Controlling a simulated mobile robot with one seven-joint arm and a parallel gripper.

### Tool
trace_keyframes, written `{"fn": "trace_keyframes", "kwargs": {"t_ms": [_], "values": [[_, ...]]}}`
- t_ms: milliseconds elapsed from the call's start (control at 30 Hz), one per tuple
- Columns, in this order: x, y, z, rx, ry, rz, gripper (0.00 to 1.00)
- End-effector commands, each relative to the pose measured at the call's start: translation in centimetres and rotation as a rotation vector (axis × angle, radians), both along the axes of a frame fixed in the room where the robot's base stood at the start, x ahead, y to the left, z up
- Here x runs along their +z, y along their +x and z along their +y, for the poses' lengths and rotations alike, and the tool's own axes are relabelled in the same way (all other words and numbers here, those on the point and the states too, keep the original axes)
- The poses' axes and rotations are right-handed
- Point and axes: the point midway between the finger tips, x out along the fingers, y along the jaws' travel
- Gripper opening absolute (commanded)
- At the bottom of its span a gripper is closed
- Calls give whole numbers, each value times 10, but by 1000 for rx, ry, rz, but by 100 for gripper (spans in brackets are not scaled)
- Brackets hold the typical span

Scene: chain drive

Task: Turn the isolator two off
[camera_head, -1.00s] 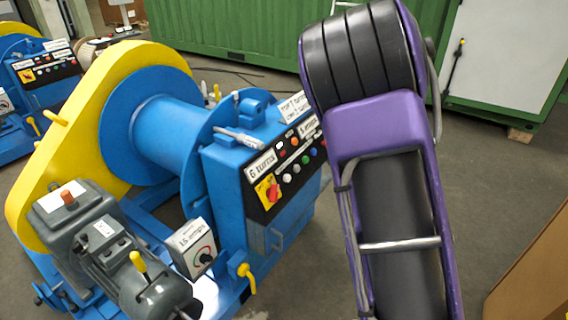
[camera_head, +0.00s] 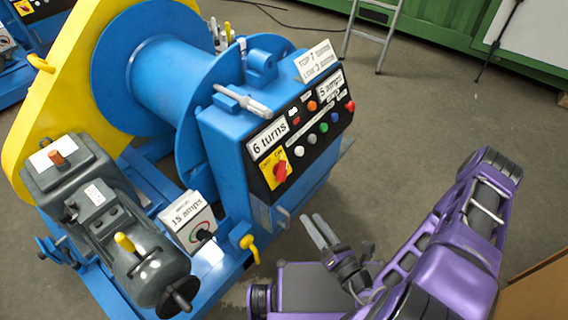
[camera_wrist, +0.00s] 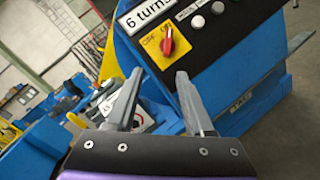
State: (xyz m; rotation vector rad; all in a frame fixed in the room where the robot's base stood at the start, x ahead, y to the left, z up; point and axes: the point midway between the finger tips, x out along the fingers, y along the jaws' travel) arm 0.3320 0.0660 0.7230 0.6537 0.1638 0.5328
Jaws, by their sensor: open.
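A red rotary switch handle (camera_head: 280,171) sits on a yellow plate (camera_head: 267,162) at the lower left of the black control panel (camera_head: 310,128), under a "6 turns" label. In the wrist view the red handle (camera_wrist: 168,42) stands just beyond and above my fingertips, with a gap. No label naming "isolator two" is legible. My gripper (camera_head: 312,216) is open and empty, below and right of the switch in the head view. Its two fingers also show apart in the wrist view (camera_wrist: 160,74).
The panel belongs to a blue winch machine (camera_head: 222,150) with a yellow guard (camera_head: 70,85). A grey motor (camera_head: 105,205), a "15 amps" box (camera_head: 188,218) and a yellow tap handle (camera_head: 249,246) are at lower left. Open floor lies right of the machine; a ladder (camera_head: 372,30) stands behind.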

Motion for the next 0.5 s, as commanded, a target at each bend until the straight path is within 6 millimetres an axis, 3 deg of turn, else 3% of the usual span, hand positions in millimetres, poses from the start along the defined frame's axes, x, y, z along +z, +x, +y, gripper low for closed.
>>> {"fn": "trace_keyframes", "kwargs": {"t_ms": [267, 500], "values": [[-4, 21, 5, -60, 8, 24, 52], [-4, 66, 29, -58, 8, 22, 52]]}}
